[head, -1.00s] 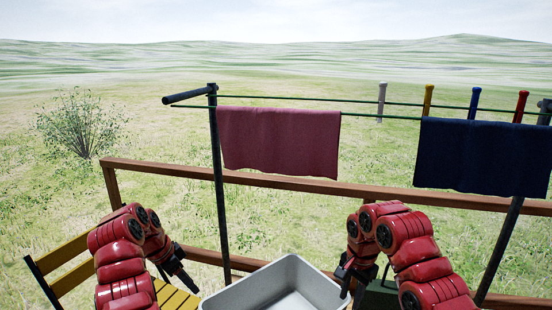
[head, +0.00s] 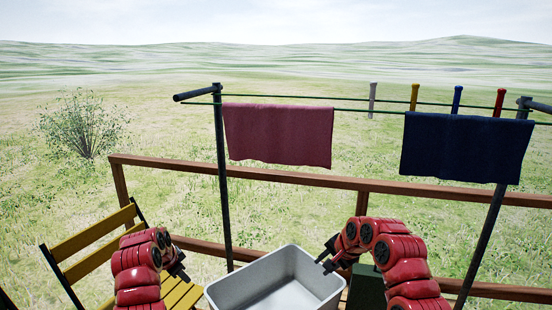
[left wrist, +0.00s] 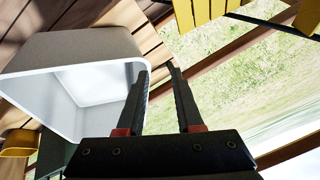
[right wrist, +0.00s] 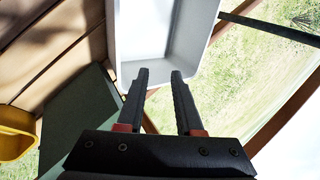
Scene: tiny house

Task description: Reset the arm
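My left gripper (head: 182,272) is at the lower left in the head view, left of a white bin. In the left wrist view its two fingers (left wrist: 160,70) stand apart with nothing between them. My right gripper (head: 324,262) is at the right of the bin, near its rim. In the right wrist view its fingers (right wrist: 161,76) are also apart and empty. Both arms are red and bent at the elbow.
The white bin (head: 222,295) looks empty and sits between the arms. A yellow slatted bench (head: 95,262) is at the left, a dark green box (head: 368,285) at the right. A pink cloth (head: 278,135) and a navy cloth (head: 465,148) hang on the line beyond. A wooden railing (head: 300,178) runs across.

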